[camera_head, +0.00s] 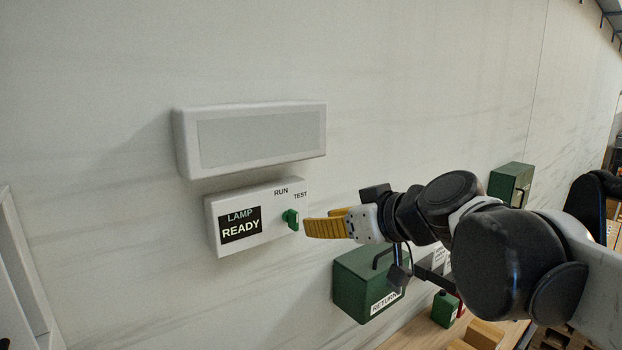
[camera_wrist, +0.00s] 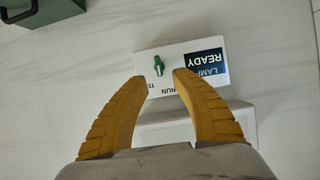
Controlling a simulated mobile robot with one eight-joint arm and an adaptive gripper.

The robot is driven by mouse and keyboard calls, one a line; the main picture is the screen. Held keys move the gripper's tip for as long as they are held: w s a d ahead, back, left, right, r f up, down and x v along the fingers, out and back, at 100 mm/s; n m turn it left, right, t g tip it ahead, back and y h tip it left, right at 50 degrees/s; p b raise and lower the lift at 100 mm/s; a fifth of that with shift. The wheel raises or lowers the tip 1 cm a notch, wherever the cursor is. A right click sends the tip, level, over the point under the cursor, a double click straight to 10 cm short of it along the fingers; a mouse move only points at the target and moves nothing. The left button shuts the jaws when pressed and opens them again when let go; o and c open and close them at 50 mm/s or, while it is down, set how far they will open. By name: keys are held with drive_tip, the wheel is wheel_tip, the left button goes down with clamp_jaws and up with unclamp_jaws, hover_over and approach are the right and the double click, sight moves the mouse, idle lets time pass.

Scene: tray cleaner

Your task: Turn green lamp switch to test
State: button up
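The green lamp switch (camera_head: 290,218) is a small knob on the right part of a white wall box (camera_head: 265,234). The box bears the words LAMP READY on a dark label, with RUN and TEST printed above the knob. The knob's pointer direction is hard to tell. My gripper (camera_head: 306,227) is just right of the knob in the head view, its yellow fingers apart from it. In the wrist view my gripper (camera_wrist: 160,78) is open and empty, and the green switch (camera_wrist: 158,65) shows just beyond and between the fingertips.
A white lamp housing (camera_head: 255,138) projects from the wall above the box. A green RETURN box (camera_head: 352,288) with a handle is below my arm. Another green box (camera_head: 508,181) is on the wall at right. The wall left of the box is bare.

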sight(297, 216)
drive_tip(key=x, duration=0.3)
drive_tip(key=r+p+x, duration=0.1)
drive_tip(key=x, duration=0.6)
drive_tip(key=shift+w+a+r+p, duration=0.2)
drive_tip(key=shift+w+p, duration=0.15)
drive_tip(key=shift+w, duration=0.3)
clamp_jaws()
